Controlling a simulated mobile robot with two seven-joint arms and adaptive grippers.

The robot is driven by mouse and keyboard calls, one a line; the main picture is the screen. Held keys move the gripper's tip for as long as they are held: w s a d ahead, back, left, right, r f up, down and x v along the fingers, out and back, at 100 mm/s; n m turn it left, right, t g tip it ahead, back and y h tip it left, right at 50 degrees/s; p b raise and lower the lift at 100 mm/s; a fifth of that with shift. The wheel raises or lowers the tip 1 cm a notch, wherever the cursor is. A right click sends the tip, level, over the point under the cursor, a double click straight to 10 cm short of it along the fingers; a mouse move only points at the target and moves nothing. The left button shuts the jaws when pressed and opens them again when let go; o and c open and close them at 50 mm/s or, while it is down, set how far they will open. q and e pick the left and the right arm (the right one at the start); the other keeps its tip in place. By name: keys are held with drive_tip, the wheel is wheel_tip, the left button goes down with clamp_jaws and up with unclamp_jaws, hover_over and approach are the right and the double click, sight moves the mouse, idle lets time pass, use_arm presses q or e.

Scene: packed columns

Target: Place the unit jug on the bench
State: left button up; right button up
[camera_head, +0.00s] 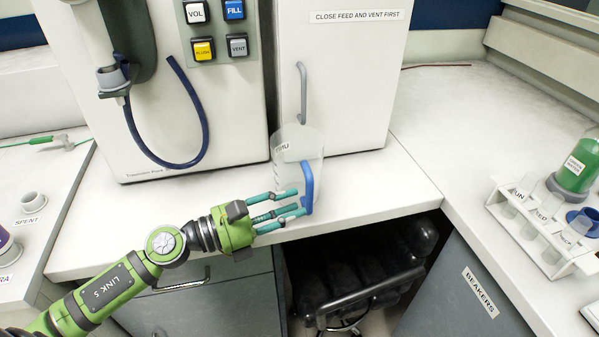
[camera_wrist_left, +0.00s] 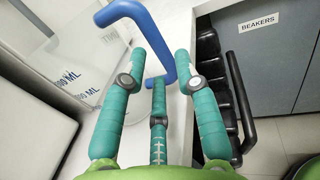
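The unit jug (camera_head: 291,153) is clear, with a blue handle (camera_head: 307,188) on its right side. In the head view it is upright at the bench (camera_head: 365,193), in front of the white cabinet. Fingers hide its lower part, so I cannot tell whether its base touches the bench. My left gripper (camera_head: 297,200) reaches in from the left with its green fingers at the handle. In the left wrist view the jug (camera_wrist_left: 88,62) lies left, and the handle (camera_wrist_left: 150,32) runs between the spread fingers (camera_wrist_left: 160,75). No firm grip shows. My right gripper is out of view.
A white machine (camera_head: 215,110) with a blue hose (camera_head: 203,125) stands behind, left of a cabinet (camera_head: 345,80) with a grey handle. A tube rack (camera_head: 540,240) and green bottle (camera_head: 577,165) are on the right counter. A dark chair (camera_head: 365,265) is under the bench.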

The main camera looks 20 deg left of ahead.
sight(308, 181)
use_arm(q)
drive_tip(key=p+x, duration=0.2)
drive_tip(key=x, duration=0.1)
drive_tip(key=shift+w+d, duration=0.15)
drive_tip(key=shift+w, duration=0.25)
drive_tip(key=shift+w+d+f, duration=0.1)
drive_tip(key=shift+w+d, duration=0.2)
drive_tip(key=shift+d, duration=0.05)
clamp_jaws()
wheel_tip(308, 181, up, 5)
drive_tip(key=shift+f+p, duration=0.15)
drive_tip(key=shift+p, duration=0.95)
drive_tip(key=s+d+r+p, duration=0.2)
drive_tip(key=d+r+p, duration=0.4)
drive_tip(key=d+p, duration=0.5)
drive_tip(key=shift+s+d+p, duration=0.2)
drive_tip(key=shift+d+p, duration=0.05)
drive_tip(key=shift+p, duration=1.6)
